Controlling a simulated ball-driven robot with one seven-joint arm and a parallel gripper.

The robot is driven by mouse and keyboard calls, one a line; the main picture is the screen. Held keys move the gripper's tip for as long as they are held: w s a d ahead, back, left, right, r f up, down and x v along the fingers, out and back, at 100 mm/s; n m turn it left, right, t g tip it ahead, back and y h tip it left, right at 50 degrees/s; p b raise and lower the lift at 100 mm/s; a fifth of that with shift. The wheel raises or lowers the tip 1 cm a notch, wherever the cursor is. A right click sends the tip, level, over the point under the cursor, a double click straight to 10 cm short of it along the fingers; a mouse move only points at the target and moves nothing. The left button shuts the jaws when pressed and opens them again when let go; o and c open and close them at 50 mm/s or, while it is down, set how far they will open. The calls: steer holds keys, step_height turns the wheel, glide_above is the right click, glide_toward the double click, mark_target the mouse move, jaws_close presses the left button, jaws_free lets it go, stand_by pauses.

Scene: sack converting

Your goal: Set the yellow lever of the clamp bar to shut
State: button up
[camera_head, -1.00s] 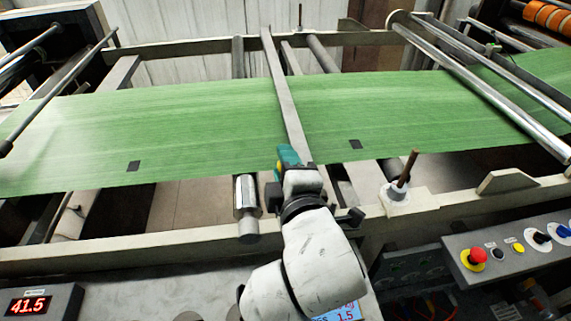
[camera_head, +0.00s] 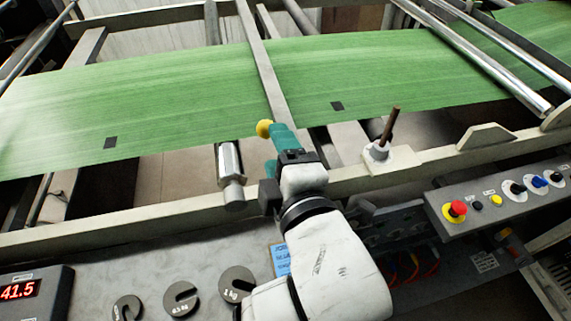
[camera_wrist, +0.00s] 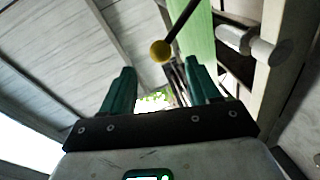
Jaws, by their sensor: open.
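The yellow lever's ball knob (camera_head: 264,128) shows in the head view just beyond the teal fingers of my gripper (camera_head: 276,134). In the wrist view the yellow knob (camera_wrist: 161,51) sits on a thin dark rod running up to the right. There it appears between the two teal fingertips of my gripper (camera_wrist: 159,68) and slightly past them. My gripper is open and empty; I cannot tell whether a finger touches the knob. The clamp bar (camera_head: 262,62), a grey strip, crosses the green web. The lever's pivot is hidden in the head view.
The green sack web (camera_head: 150,95) spans the frame. A metal roller end (camera_head: 230,165) sticks out left of my gripper. A brown peg (camera_head: 390,125) stands to the right on the rail. A control box (camera_head: 495,200) is at right; slotted weights (camera_head: 181,299) lie on the bench.

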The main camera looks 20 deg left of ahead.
steer(key=v, duration=0.3)
steer(key=shift+s+d, duration=0.15)
steer(key=shift+d, duration=0.05)
stand_by(0.4)
steer(key=d+f+m+g+h, duration=0.2)
steer(key=d+f+m+h, duration=0.2)
steer(key=d+f+m, duration=0.65)
steer(key=d+f+m+g+h, duration=0.2)
steer(key=d+f+m+h, duration=0.25)
steer(key=d+f, duration=0.6)
steer(key=s+d+f+m+g+h, duration=0.1)
steer(key=s+d+f+m+g, duration=0.1)
steer(key=s+d+m, duration=0.35)
steer(key=s+d+f+m+g, duration=0.1)
steer(key=s+d+f+m, duration=0.15)
steer(key=d, duration=0.65)
steer(key=s+d+f+g, duration=0.2)
steer(key=s+f+g, duration=0.2)
steer(key=s, duration=0.6)
step_height(320, 180, down, 2)
steer(key=shift+s+f+m+g, duration=0.2)
steer(key=shift+s+m+g, duration=0.1)
steer(key=shift+s+m, duration=0.1)
steer(key=shift+a+h, duration=0.1)
steer(key=shift+h, duration=0.15)
steer(key=shift+c, duration=0.2)
